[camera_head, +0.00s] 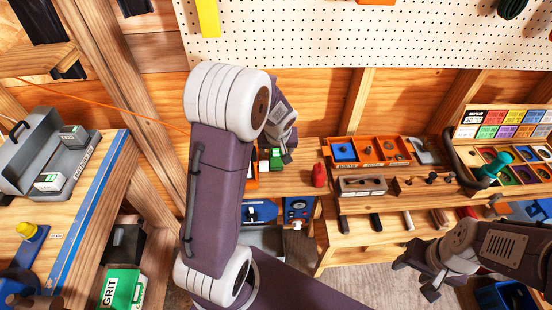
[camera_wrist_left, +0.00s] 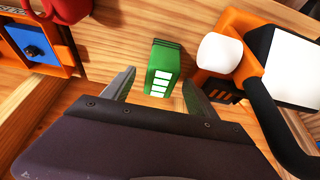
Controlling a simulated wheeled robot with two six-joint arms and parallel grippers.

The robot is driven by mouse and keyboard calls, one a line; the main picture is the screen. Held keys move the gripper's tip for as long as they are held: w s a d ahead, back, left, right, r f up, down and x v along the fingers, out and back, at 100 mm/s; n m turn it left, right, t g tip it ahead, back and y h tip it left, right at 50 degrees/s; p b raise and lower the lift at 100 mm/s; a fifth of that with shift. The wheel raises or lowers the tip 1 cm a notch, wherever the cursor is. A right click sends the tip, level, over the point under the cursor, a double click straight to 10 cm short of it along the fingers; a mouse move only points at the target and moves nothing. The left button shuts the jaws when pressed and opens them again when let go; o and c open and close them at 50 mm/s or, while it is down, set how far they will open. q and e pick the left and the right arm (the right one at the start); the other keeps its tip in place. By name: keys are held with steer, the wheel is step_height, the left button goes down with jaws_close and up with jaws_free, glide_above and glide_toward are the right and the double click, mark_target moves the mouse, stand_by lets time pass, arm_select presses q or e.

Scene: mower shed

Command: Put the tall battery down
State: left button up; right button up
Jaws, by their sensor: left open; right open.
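The tall battery (camera_wrist_left: 162,68) is a green block with white bars on its side, on the wooden bench top in the left wrist view. In the head view a small green part of it (camera_head: 275,158) shows below my left gripper. My left gripper (camera_wrist_left: 159,78) is open, its fingertips on either side of the battery's near end, with a visible gap on both sides. In the head view my left gripper (camera_head: 283,146) is partly hidden behind my own arm. My right gripper (camera_head: 424,279) is open and empty at the lower right, away from the battery.
An orange device with a white knob (camera_wrist_left: 219,53) and black handle stands close right of the battery. A red container (camera_head: 318,175) and an orange tray (camera_head: 368,151) stand further right on the bench. A grey caddy (camera_head: 42,160) sits on the left bench. Bare wood surrounds the battery's left side.

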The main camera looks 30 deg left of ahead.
arm_select(q)
steer(key=x, duration=0.5)
steer(key=shift+w+a+f, duration=0.2)
steer(key=shift+f, duration=0.05)
steer(key=shift+r, duration=0.1)
jaws_close()
